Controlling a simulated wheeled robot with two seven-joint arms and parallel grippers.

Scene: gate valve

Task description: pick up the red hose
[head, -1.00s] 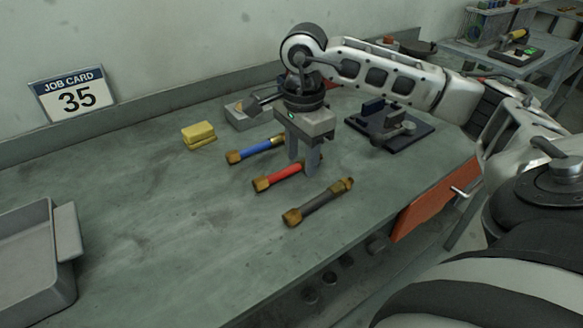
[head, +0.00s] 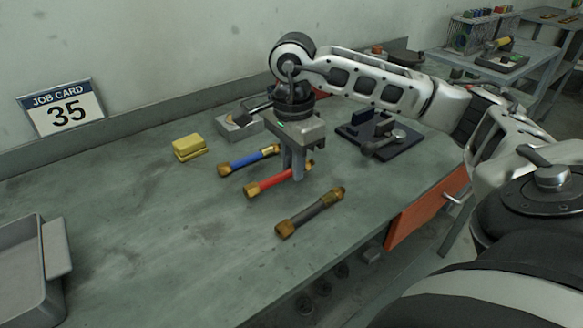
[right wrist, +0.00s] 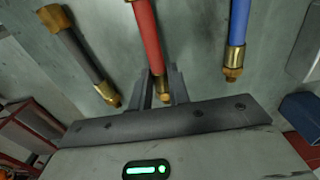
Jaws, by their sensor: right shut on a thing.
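The red hose (head: 275,181) with brass ends lies on the grey-green workbench between a blue hose (head: 250,159) and a dark grey hose (head: 312,212). My right gripper (head: 294,172) points down over its far right end and is shut on the red hose. In the right wrist view the two fingers (right wrist: 162,88) stand on either side of the red hose (right wrist: 147,40) close to its brass end. No clear gap shows between the hose and the bench. My left gripper is not in view.
A yellow block (head: 188,148) sits left of the hoses. A grey tray (head: 55,250) stands at the left front. A dark plate with a fixture (head: 380,138) lies right of the gripper. A job card reading 35 (head: 62,107) stands at the back. The bench's middle left is clear.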

